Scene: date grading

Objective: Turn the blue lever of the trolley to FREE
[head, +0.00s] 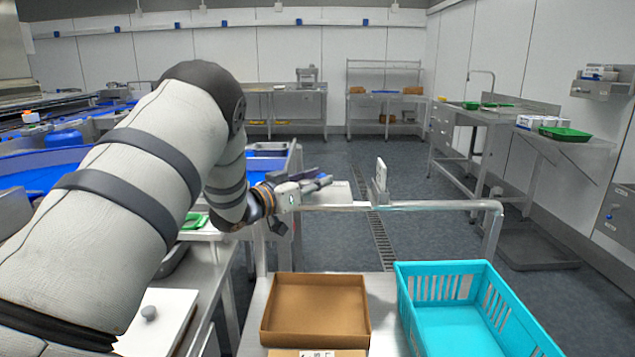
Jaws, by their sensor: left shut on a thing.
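The trolley (382,286) stands in front of me, with a grey metal push handle (430,205) across its far end. My left gripper (318,183) reaches from the left to the left part of this handle and is shut. A small bluish part shows at its fingertips, which I take to be the blue lever; the fingers hide most of it. I cannot read the lever's setting or any FREE mark. A small upright pale plate (381,176) stands on the handle to the right of the gripper. My right gripper is not in view.
On the trolley are an open brown cardboard box (315,312) and a turquoise crate (493,302). A steel table with a white board (160,315) lies under my left arm. A steel bench (572,145) stands at the right.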

